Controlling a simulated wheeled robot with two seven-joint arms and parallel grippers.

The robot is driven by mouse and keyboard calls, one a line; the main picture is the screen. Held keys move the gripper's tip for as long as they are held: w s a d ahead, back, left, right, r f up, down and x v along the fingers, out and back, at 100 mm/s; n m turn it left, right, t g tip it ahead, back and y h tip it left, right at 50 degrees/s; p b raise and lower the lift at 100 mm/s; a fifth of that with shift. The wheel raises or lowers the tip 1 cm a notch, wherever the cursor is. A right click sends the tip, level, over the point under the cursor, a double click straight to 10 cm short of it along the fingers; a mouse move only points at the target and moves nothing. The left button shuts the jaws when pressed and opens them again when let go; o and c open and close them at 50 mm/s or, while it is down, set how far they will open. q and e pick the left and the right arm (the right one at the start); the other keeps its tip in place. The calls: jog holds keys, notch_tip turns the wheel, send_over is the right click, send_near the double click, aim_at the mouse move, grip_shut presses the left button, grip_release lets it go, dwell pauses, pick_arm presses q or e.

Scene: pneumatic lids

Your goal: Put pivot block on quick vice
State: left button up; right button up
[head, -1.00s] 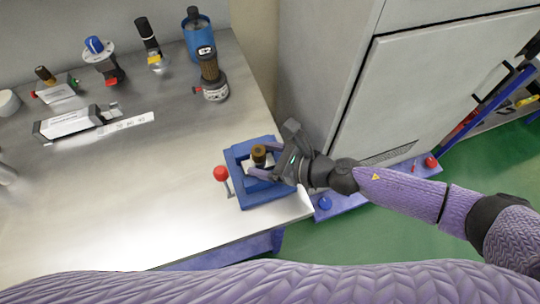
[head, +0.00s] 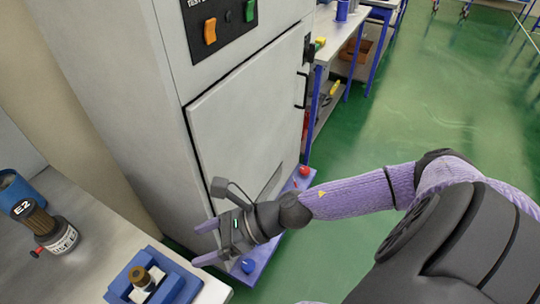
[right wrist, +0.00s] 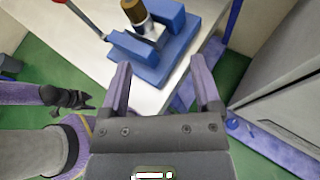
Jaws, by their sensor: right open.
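The quick vice (head: 176,288) is a blue block at the bench's front right corner, cut by the head view's lower edge. It also shows in the right wrist view (right wrist: 178,42), with its red-tipped lever (right wrist: 85,18). The pivot block (head: 141,278), with a brown cylindrical knob and a pale metal body, sits in the vice between its blue jaws; it shows in the right wrist view too (right wrist: 135,12). My right gripper (head: 200,245) is open and empty, right of the vice and apart from it. My left gripper (right wrist: 78,98) appears small and dark in the right wrist view; its jaws are unclear.
A grey cabinet (head: 245,130) with switches stands behind my right gripper. A regulator labelled E2 (head: 45,228) stands on the bench at left. A low blue ledge (head: 265,250) with red and blue knobs lies beside the cabinet. Green floor (head: 440,110) is open at right.

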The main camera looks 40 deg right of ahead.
jog(key=w+d+f+m+t+h, duration=0.2)
jog(key=d+f+m+h, duration=0.15)
jog(key=f+m, duration=0.45)
jog(key=w+d+f+m+t+h, duration=0.1)
jog(key=w+d+f+m+h, duration=0.3)
jog(key=m, duration=0.6)
jog(key=s+d+f+m+g+h, duration=0.2)
jog(key=s+d+f+m+h, duration=0.15)
jog(key=s+f+m, duration=0.6)
pick_arm(q)
jog(key=shift+a, duration=0.3)
pick_arm(e)
jog(key=s+a+f+m+g, duration=0.1)
jog(key=s+f+m, duration=0.3)
jog(key=s, duration=0.4)
jog(key=s+a+f+m+g, duration=0.1)
jog(key=s+f+m+g, duration=0.3)
jog(key=s+m, duration=0.2)
jog(key=s+a+f+m+g, duration=0.2)
jog(key=s+f+m, duration=0.2)
jog(key=s, duration=0.6)
jog(key=shift+f+m+g+h, duration=0.2)
jog(key=shift+m+g+h, duration=0.15)
jog(key=shift+m, duration=0.5)
pick_arm(q)
jog(key=shift+d, duration=0.45)
pick_arm(e)
jog(key=shift+w+d, duration=0.1)
pick_arm(q)
jog(key=shift+a, duration=0.15)
